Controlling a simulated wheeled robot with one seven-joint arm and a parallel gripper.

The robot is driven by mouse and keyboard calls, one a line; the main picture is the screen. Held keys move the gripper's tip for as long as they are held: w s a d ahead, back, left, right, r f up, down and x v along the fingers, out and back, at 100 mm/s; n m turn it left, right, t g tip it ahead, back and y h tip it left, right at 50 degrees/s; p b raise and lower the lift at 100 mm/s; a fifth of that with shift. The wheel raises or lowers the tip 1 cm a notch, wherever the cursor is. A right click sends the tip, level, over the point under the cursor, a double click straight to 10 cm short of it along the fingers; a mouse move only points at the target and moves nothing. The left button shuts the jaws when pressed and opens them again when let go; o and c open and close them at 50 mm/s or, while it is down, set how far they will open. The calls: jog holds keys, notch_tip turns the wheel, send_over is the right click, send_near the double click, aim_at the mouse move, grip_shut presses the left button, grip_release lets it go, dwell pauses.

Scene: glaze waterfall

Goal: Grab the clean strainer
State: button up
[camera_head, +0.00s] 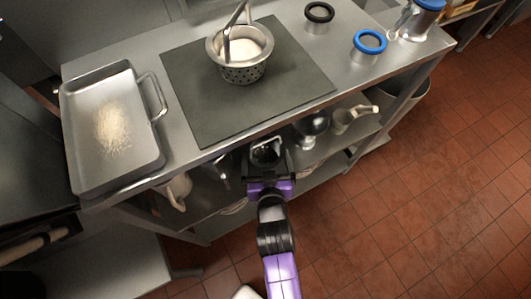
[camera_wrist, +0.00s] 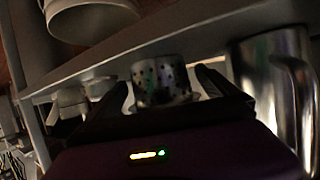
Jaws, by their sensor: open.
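A small perforated metal strainer (camera_wrist: 160,80) stands on the lower shelf in the wrist view, with no contents visible. My gripper (camera_wrist: 163,84) is open, with one finger on each side of the strainer in that view. I cannot tell whether the fingers touch it or how deep it sits between them. In the head view my gripper (camera_head: 267,157) reaches in at the lower shelf, under the front edge of the worktop, and largely hides that strainer. Another perforated strainer (camera_head: 243,72) with an upright handle stands on the dark mat (camera_head: 200,105) and holds white material.
A shiny metal pitcher (camera_wrist: 272,90) stands close to the right finger. Pale vessels (camera_wrist: 72,100) stand on the left. The metal worktop (camera_head: 345,75) overhangs the shelf. It carries a tray (camera_head: 80,150) with pale grains, a black-rimmed container (camera_head: 319,14) and a blue-rimmed container (camera_head: 369,44).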

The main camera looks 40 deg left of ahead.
aim_at(267, 151)
jog(key=shift+x, duration=1.15)
